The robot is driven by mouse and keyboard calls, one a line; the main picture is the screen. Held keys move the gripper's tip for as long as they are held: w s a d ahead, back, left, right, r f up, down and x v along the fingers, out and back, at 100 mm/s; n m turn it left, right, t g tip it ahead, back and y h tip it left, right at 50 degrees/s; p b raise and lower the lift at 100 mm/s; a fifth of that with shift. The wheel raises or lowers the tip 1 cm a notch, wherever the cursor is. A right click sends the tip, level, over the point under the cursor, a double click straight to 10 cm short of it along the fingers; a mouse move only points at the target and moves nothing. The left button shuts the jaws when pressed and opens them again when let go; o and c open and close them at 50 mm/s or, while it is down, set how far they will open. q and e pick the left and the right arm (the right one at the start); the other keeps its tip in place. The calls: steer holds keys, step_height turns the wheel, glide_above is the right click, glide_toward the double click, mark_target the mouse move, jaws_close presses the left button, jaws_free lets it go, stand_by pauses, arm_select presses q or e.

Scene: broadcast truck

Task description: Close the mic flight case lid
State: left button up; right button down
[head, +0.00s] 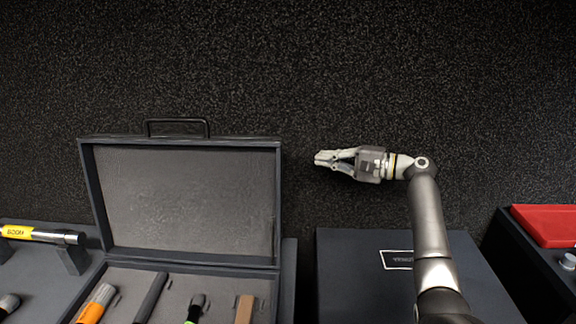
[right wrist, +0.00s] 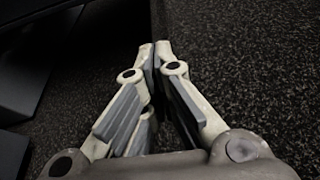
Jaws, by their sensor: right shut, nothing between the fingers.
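The mic flight case stands open at the left of the head view, its lid (head: 190,203) upright with a grey lining and a dark handle (head: 178,122) on the top edge. The case base (head: 135,281) below holds several items in grey foam, and its lower part is cut off by the frame. My right gripper (head: 319,159) is shut and empty, to the right of the lid's upper right corner and apart from it. Its closed fingertips also show in the right wrist view (right wrist: 152,50). My left gripper is not in view.
A closed dark case (head: 350,270) with a label stands below my right arm. A red object (head: 548,225) lies on a dark unit at the far right. A boom pole (head: 40,234) with a yellow label rests at the far left. A dark speckled wall rises behind.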

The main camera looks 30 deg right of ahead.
steer(key=r+p+x, duration=0.1)
steer(key=p+x, duration=0.2)
steer(key=x, duration=0.7)
steer(key=s+a+p, duration=0.2)
steer(key=s, duration=0.1)
steer(key=shift+s+a+f, duration=0.1)
steer(key=shift+s+a, duration=0.05)
steer(key=shift+s, duration=0.1)
